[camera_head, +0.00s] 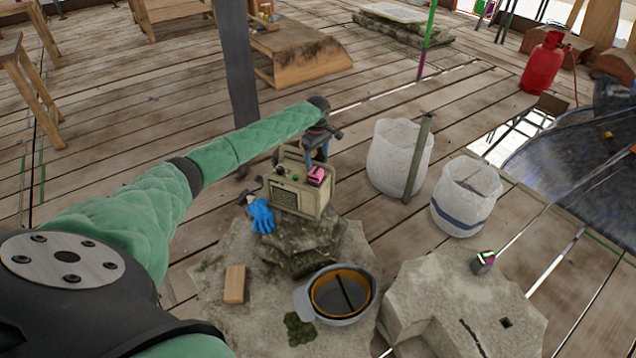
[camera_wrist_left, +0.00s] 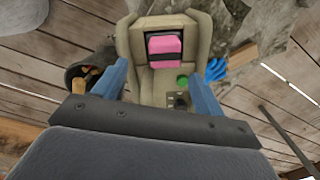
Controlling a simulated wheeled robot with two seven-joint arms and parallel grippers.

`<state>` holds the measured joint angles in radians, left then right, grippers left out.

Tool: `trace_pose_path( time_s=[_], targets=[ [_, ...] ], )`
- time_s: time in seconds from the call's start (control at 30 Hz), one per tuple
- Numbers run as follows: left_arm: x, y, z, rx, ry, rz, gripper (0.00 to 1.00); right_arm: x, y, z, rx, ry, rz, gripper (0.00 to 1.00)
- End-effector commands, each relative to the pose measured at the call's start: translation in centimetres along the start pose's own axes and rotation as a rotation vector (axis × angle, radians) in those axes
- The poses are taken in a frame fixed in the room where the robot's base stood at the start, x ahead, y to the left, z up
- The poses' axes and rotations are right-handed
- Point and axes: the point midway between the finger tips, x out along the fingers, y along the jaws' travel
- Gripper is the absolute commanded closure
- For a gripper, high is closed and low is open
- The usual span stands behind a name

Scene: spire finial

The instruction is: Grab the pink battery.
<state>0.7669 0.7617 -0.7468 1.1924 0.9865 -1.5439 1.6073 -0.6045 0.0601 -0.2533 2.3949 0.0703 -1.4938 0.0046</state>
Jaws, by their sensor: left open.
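The pink battery (camera_head: 316,175) sits on top of a beige box-shaped device (camera_head: 290,196) that stands on a stone slab. In the left wrist view the pink battery (camera_wrist_left: 164,44) has a dark band across it and lies in a recess of the beige device (camera_wrist_left: 200,35). My left gripper (camera_head: 319,150) is just above and behind the battery in the head view. In the left wrist view its two blue fingers (camera_wrist_left: 161,75) are spread, with the device between and beyond them and nothing held. My right gripper is not in view.
A blue glove (camera_head: 262,216) hangs beside the device. A grey hard hat (camera_head: 340,295) and a wooden block (camera_head: 235,284) lie in front. Two white sacks (camera_head: 395,155) stand to the right. A dark bucket (camera_wrist_left: 88,78) shows at left in the wrist view.

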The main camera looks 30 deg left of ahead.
Motion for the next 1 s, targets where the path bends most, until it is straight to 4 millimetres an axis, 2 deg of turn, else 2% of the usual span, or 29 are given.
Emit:
trace_pose_path(
  time_s=[0.1,0.3,0.73,0.9,1.0],
  targets=[
    [0.0,0.1,0.1,-0.157,-0.008,0.003,0.29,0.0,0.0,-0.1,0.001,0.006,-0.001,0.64],
    [0.1,0.1,0.2,-0.289,-0.007,0.004,0.29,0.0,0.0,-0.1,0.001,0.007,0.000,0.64],
    [3.4,-0.2,0.2,-0.300,-0.005,0.004,0.29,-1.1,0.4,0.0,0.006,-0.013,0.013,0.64],
    [5.7,-0.8,0.3,-0.299,-0.005,0.003,0.29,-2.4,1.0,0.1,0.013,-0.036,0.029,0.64],
    [7.0,-0.7,0.4,-0.299,-0.006,0.004,0.29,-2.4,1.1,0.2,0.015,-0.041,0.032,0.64]
  ],
)
